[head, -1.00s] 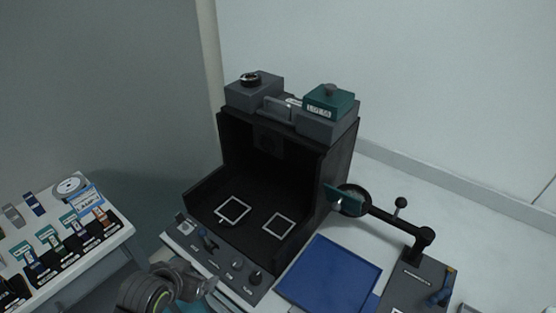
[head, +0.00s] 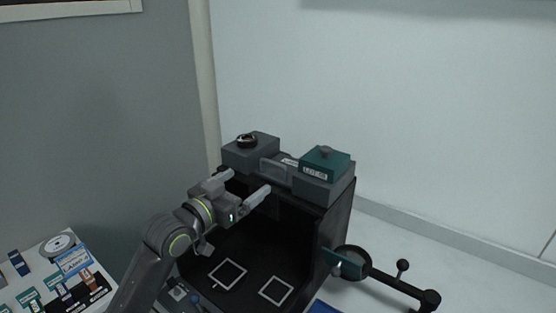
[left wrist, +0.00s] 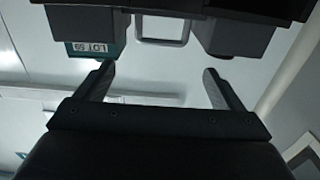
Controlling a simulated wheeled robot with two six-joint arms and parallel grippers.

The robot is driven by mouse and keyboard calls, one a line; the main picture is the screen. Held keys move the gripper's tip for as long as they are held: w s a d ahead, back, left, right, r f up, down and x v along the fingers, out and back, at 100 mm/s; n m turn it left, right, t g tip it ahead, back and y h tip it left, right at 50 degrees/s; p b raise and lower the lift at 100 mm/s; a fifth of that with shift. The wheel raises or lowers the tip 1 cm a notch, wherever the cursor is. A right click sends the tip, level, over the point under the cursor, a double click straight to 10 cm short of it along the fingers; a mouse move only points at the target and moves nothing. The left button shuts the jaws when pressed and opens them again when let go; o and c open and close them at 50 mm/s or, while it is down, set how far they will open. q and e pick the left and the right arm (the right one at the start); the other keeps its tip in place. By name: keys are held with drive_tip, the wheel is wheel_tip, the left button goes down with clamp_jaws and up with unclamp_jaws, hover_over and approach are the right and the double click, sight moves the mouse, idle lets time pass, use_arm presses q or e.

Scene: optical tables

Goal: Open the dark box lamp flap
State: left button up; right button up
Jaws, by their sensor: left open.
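The dark box (head: 337,222) is a black, open-fronted housing in the head view. On its top, between two grey blocks, is a small grey flap-like piece (head: 274,167); I cannot tell for sure whether it is the lamp flap. My left gripper (head: 248,181) is open and empty, in front of the box's top edge and just left of this piece. In the left wrist view, the open fingers (left wrist: 158,85) point toward a pale loop-shaped frame (left wrist: 163,42), apart from it. My right gripper is not in view.
A teal block (head: 324,163) sits on the right grey block (head: 318,190); a black ring lies on the left grey block (head: 250,152). A lens arm (head: 395,284) stands right of the box. A side table with labelled parts is at lower left. White squares mark the box floor.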

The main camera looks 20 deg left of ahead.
sight(272, 164)
use_arm(q)
drive_tip(key=p+x, duration=0.2)
drive_tip(key=x, duration=1.1)
drive_tip(key=shift+w+d+f, duration=0.1)
drive_tip(key=shift+w+f, duration=0.05)
drive_tip(key=shift+w, duration=0.25)
